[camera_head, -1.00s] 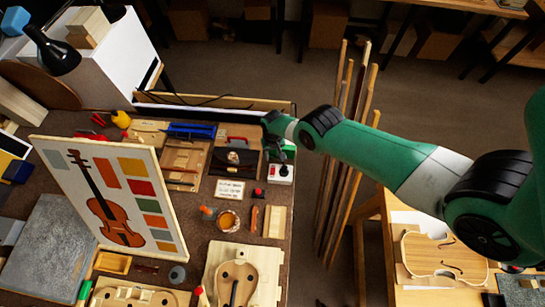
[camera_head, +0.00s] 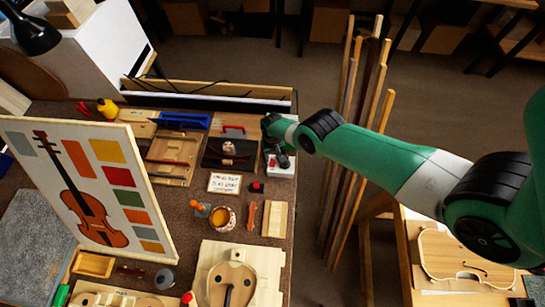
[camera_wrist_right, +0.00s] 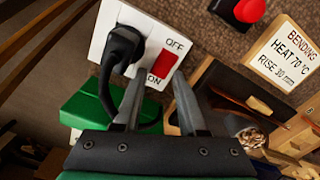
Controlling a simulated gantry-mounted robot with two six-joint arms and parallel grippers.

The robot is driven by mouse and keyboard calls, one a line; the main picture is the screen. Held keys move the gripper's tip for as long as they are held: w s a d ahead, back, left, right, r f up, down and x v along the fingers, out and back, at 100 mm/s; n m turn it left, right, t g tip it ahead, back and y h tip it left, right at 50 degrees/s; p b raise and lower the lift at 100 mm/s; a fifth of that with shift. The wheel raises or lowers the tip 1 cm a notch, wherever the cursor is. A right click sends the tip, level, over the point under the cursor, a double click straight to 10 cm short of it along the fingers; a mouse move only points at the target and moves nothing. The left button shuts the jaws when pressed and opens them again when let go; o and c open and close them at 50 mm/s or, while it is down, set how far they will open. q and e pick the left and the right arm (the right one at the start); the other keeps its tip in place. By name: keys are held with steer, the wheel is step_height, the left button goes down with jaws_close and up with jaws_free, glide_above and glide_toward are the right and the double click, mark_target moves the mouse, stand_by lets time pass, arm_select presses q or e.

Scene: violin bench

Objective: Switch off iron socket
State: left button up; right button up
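The iron socket is a white box (camera_wrist_right: 112,20) with a black plug (camera_wrist_right: 124,46) in it and a red rocker switch (camera_wrist_right: 162,69) between the printed words OFF and ON. In the head view the socket (camera_head: 288,171) sits at the bench's right edge, partly covered by my right gripper (camera_head: 280,159). In the right wrist view my right gripper (camera_wrist_right: 160,74) has its two fingers apart, nothing between them. The fingertips appear either side of the switch's lower part; I cannot tell whether they touch it. My left gripper is not in view.
A red button (camera_wrist_right: 249,10) and a sign about bending heat (camera_wrist_right: 287,55) are near the socket. A green block (camera_wrist_right: 100,108) shows behind the fingers. Wooden poles (camera_head: 358,130) stand right of the bench. A violin picture board (camera_head: 100,185) stands at left.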

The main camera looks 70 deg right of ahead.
jaws_close()
steer(key=h+p, duration=0.1)
steer(key=p, duration=0.3)
steer(key=shift+s+a+r+h, duration=0.15)
steer(key=shift+a+r+h, duration=0.2)
steer(key=shift+r+h, duration=0.05)
steer(key=shift+f+t+h+p, duration=0.1)
steer(key=shift+t+h+p, duration=0.2)
steer(key=shift+h+p, duration=0.15)
steer(key=shift+f, duration=0.15)
steer(key=shift+o, duration=0.9)
jaws_free()
steer(key=shift+a, duration=0.1)
